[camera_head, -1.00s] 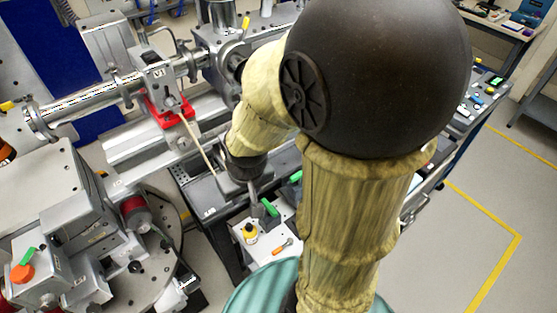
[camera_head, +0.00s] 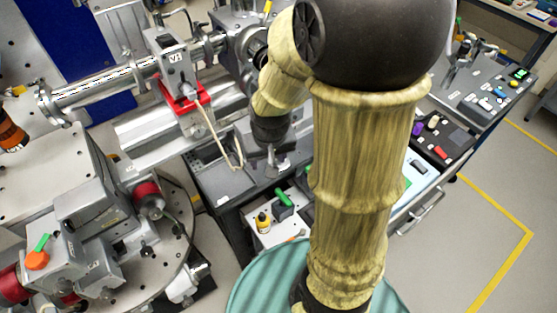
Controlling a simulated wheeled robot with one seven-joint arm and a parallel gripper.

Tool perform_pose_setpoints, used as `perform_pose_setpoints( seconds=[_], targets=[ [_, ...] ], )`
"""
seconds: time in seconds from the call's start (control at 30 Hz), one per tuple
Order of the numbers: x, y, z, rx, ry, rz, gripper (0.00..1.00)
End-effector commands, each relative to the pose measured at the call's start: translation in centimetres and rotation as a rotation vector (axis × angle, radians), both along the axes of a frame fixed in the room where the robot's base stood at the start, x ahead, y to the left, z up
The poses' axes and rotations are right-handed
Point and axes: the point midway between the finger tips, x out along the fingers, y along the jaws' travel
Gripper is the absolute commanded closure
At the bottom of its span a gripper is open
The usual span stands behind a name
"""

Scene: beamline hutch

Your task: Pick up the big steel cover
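My arm reaches forward over a dark workbench (camera_head: 222,182). My gripper (camera_head: 275,160) is at its end, below the dark wrist, just above or at the bench top. Its fingers are small and partly hidden, so I cannot tell whether they are open or shut, or whether they hold anything. I cannot pick out a big steel cover with certainty; part of the bench is hidden behind my arm.
A steel beam pipe with a valve marked V1 (camera_head: 178,62) on a red bracket (camera_head: 185,98) runs at the upper left. A round stage (camera_head: 170,225) stands at left. A yellow bottle (camera_head: 263,222) and green-handled tool (camera_head: 284,198) lie below the bench top.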

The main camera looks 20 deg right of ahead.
Motion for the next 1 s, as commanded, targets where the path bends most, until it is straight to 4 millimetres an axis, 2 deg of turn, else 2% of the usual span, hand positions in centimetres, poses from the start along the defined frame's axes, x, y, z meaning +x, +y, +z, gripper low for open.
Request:
perform_pose_setpoints(
  seconds=[0.03,0.2,0.3,0.4,0.53,0.87,1.0],
  targets=[
    [1.5,-0.8,-0.7,0.0,0.013,-0.042,0.46],
    [6.5,-3.9,-3.3,0.007,0.038,-0.2,0.46],
    [8.8,-5.7,-5.1,0.014,0.049,-0.285,0.46],
    [10.3,-7.1,-6.4,0.021,0.053,-0.347,0.46],
    [11.1,-7.8,-7.1,0.025,0.054,-0.382,0.46],
    [11.1,-7.8,-7.2,0.025,0.054,-0.384,0.46],
    [11.2,-7.8,-8.3,0.026,0.057,-0.384,0.46]
  ],
)
